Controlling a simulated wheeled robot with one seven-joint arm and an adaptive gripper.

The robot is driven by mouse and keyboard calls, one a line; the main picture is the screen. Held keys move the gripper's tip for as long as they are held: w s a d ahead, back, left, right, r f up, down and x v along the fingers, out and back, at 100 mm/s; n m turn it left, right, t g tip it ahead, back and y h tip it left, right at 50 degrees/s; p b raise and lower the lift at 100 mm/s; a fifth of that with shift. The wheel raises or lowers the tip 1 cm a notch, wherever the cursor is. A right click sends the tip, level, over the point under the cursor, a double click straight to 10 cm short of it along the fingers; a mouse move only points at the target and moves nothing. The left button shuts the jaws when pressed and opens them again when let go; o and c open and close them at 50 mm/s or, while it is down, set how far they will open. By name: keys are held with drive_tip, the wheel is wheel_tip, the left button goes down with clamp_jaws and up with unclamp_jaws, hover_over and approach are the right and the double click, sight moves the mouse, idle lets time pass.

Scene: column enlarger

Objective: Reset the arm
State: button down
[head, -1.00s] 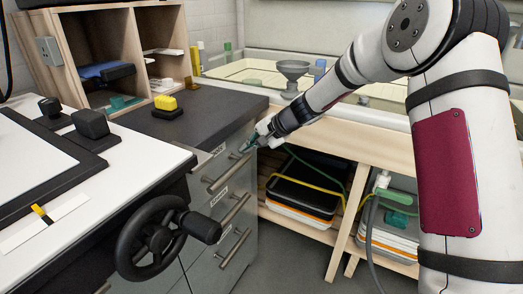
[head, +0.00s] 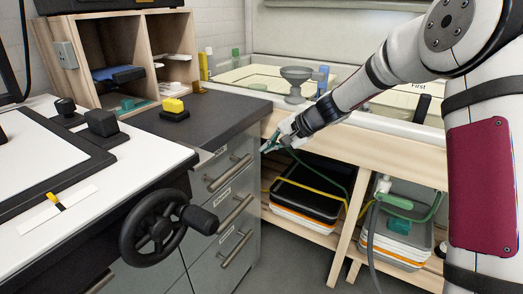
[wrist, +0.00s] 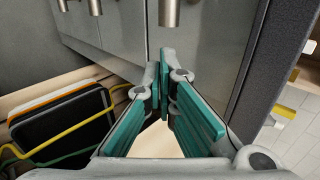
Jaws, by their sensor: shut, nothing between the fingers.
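My gripper (head: 268,143) is at the end of my outstretched arm, near the right corner of the grey drawer cabinet (head: 222,182). In the wrist view its green-padded fingers (wrist: 160,88) come together at the tips with nothing between them. The cabinet front with several bar handles lies beyond the fingertips in the wrist view. The drawers look closed. I cannot tell whether the fingertips touch the cabinet.
A black handwheel (head: 160,227) juts out at the left. A yellow-topped block (head: 174,108) sits on the dark counter (head: 205,118). Stacked trays (head: 308,190) fill the wooden shelf below the sink bench. Grey floor is open in front.

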drive_tip(key=s+d+r+n+g+h, duration=0.15)
drive_tip(key=s+r, duration=0.25)
drive_tip(key=s, duration=0.5)
drive_tip(key=s+r+n+g+h+p, duration=0.15)
drive_tip(key=s+r, duration=0.25)
drive_tip(key=s, duration=0.5)
drive_tip(key=s+d+r+n+b, duration=0.15)
drive_tip(key=s+r, duration=0.25)
drive_tip(key=s, duration=0.5)
drive_tip(key=s+d+f+n+g+h+p, duration=0.15)
drive_tip(key=s+d, duration=0.25)
drive_tip(key=s, duration=0.9)
drive_tip(key=s+d+n+g+h+b, duration=0.1)
drive_tip(key=s+d+h, duration=0.25)
drive_tip(key=s, duration=0.85)
wheel_tip(320, 180, up, 23)
drive_tip(key=d+t+p, duration=0.1)
drive_tip(key=t+p, duration=0.3)
drive_tip(key=p, duration=1.8)
drive_tip(key=shift+s, duration=0.35)
